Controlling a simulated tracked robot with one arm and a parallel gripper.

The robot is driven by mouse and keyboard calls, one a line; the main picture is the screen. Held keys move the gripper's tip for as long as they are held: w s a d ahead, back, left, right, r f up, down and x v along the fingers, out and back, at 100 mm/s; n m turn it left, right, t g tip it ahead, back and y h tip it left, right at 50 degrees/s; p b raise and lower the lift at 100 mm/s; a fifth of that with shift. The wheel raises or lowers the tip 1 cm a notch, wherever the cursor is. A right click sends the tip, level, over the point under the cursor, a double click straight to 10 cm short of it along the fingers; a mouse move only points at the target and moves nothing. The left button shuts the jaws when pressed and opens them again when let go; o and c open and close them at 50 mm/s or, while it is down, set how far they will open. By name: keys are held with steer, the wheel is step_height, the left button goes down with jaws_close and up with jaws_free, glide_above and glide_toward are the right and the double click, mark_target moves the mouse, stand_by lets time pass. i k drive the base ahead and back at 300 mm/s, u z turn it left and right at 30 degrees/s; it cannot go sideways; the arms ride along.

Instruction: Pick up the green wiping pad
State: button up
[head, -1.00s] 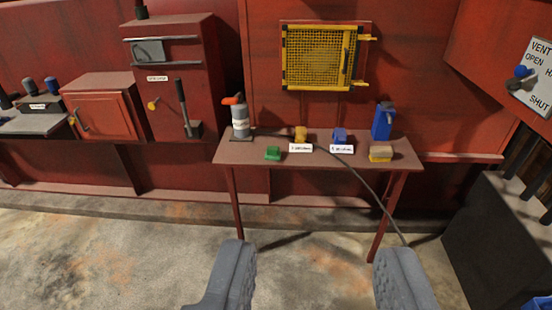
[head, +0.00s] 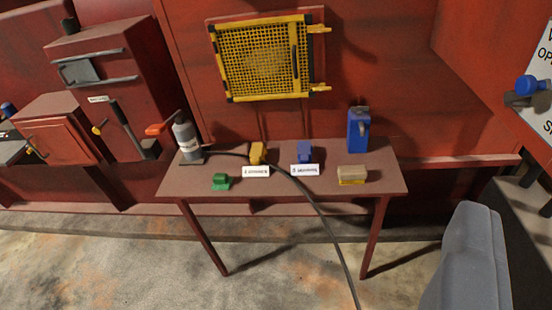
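The green wiping pad (head: 221,182) is a small green block near the front left edge of the brown-red table. It lies flat, with nothing touching it. Of my gripper (head: 470,258), only one large grey finger shows, at the lower right; the other finger is out of frame. Clear space beside the visible finger shows the gripper is open, with nothing seen in it. The finger is much nearer the camera than the table and well to the right of the pad.
The table (head: 290,185) also holds a grey cylinder (head: 187,140) with an orange handle, a yellow item (head: 257,152), a blue item (head: 304,151), a tan-and-yellow block (head: 352,175) and a blue container (head: 358,130). A black hose (head: 325,220) hangs over the front. Floor in front looks clear.

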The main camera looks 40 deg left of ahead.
mark_target(222, 182)
steer(key=u, duration=0.05)
steer(key=i, duration=1.45)
steer(key=u, duration=0.7)
steer(key=i, duration=0.45)
steer(key=u, duration=0.3)
